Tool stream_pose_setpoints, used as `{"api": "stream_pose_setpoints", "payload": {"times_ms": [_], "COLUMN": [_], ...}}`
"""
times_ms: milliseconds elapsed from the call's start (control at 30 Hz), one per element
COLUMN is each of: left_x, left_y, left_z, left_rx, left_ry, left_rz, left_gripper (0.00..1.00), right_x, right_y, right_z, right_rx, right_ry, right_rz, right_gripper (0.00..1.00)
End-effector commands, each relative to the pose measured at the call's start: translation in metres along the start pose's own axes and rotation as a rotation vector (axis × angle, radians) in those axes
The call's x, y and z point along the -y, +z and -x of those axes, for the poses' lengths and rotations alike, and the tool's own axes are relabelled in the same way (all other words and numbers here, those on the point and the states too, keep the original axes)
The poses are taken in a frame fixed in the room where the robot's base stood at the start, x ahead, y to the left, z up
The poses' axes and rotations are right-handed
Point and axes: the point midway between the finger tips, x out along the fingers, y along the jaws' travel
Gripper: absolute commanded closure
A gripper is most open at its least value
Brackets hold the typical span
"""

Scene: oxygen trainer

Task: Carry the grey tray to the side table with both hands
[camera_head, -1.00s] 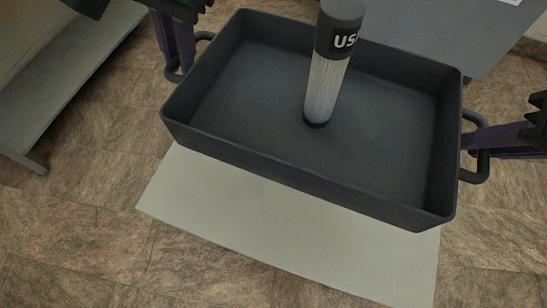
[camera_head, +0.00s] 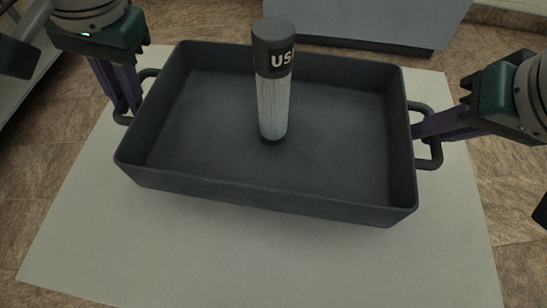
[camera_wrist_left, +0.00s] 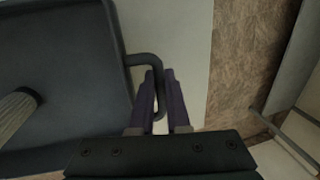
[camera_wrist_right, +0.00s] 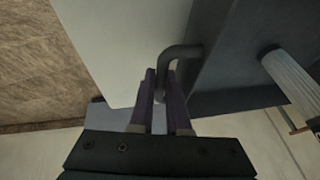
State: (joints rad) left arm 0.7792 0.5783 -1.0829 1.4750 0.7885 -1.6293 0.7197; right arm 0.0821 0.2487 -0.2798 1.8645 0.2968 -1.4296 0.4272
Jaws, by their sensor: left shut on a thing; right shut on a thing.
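The dark grey tray (camera_head: 340,180) is held level between my two grippers, with a handle at each end. My left gripper (camera_head: 130,105) is shut on the left handle (camera_wrist_left: 150,60). My right gripper (camera_head: 425,130) is shut on the right handle (camera_wrist_right: 178,52). A pale table top (camera_head: 250,255) lies under the tray in the head view. Whether the tray touches it I cannot tell.
A grey cabinet-like block (camera_head: 370,22) stands behind the tray. A pale bench surface shows at the far left edge (camera_head: 30,75). Brown tiled floor (camera_head: 520,190) surrounds the table. Bare table top shows in front of the tray.

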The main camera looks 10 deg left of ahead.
Motion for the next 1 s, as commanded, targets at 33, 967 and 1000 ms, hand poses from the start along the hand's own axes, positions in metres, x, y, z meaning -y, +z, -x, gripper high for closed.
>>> {"api": "stream_pose_setpoints", "payload": {"times_ms": [33,967,1000], "left_x": [0.002,-0.007,-0.008], "left_y": [0.0,0.0,0.0], "left_z": [0.002,-0.045,-0.048], "left_rx": [-0.001,0.0,0.0], "left_ry": [-0.004,-0.004,-0.004], "left_rz": [0.002,0.002,0.002], "left_gripper": [1.0,1.0,1.0], "right_x": [-0.001,-0.01,-0.011], "right_y": [-0.001,0.017,0.018], "right_z": [0.002,-0.041,-0.044], "right_rx": [-0.002,-0.002,-0.002], "right_ry": [0.003,0.003,0.003], "right_rz": [0.0,0.0,0.0], "right_gripper": [1.0,1.0,1.0]}}
